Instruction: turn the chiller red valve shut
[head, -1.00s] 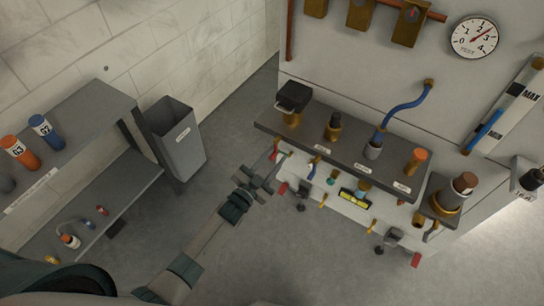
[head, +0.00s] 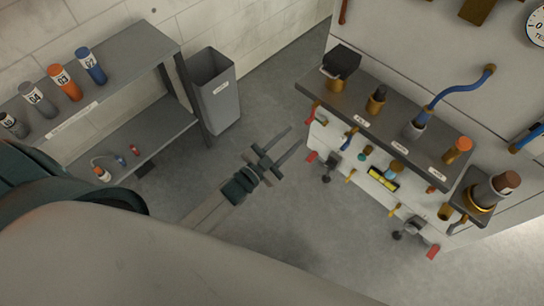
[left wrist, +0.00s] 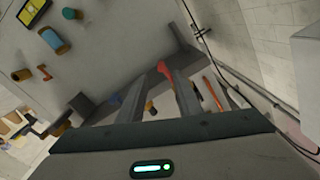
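Several red handles show on the grey machine in the head view: an upper-left one under the shelf's end (head: 312,113), a lower-left one (head: 310,156) beside a dark fitting, and one at the lower right (head: 433,252). I cannot tell which one is the chiller valve. My left gripper (head: 291,138) is open and empty, left of the upper-left handle and apart from the machine, its fingers pointing up and right. In the left wrist view, the open fingers (left wrist: 158,80) show, with a red-orange lever (left wrist: 212,92) to their right. My right gripper is not in view.
The machine's dark shelf (head: 345,105) carries several fittings and a blue hose (head: 455,90). A grey bin (head: 215,95) stands left of my gripper, beside a rack (head: 130,60) with numbered bottles. The floor between bin and machine is clear.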

